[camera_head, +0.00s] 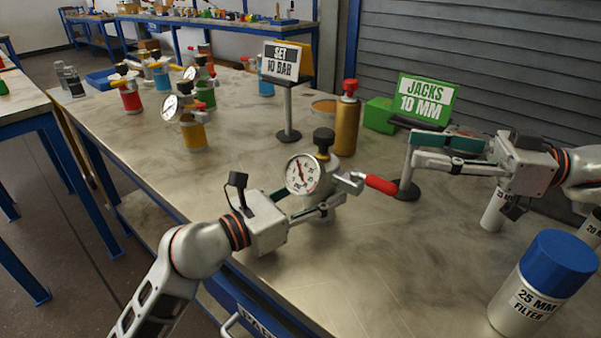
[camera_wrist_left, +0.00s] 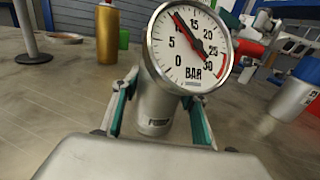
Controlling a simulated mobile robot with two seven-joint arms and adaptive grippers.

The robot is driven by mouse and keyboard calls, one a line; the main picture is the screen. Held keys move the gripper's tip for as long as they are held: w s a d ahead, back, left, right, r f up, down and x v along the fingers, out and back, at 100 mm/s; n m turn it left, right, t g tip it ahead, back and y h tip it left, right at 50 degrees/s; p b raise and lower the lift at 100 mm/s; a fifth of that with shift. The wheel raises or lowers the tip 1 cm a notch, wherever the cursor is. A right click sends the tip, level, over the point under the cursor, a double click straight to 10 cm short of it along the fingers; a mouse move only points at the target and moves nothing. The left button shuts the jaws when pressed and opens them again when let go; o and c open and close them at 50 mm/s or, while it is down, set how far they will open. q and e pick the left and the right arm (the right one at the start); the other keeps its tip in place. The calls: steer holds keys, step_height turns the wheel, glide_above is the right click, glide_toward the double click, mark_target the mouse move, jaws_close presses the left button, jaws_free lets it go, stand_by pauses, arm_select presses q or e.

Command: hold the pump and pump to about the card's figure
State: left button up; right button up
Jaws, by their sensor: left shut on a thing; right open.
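The pump is a small grey metal body with a round white BAR gauge (camera_head: 302,174), a black knob (camera_head: 323,138) and a lever with a red handle (camera_head: 380,185). My left gripper (camera_head: 325,207) is shut on its body (camera_wrist_left: 157,110), below the gauge. In the left wrist view, the gauge needle (camera_wrist_left: 184,30) runs from upper left, near 10, to lower right. The card (camera_head: 281,62) reads "SET 10 BAR" on a stand behind the pump. My right gripper (camera_head: 414,150) is open and empty, above and right of the red handle, apart from it in the picture.
A gold bottle with a red top (camera_head: 346,122) stands behind the pump. A green "JACKS 10 MM" card (camera_head: 424,99) stands behind my right gripper. A blue-capped "25 MM FILTER" can (camera_head: 543,285) is at front right. Other gauged vessels (camera_head: 191,128) stand back left.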

steer(key=shift+d, duration=0.3)
arm_select(q)
steer(key=o, duration=1.6)
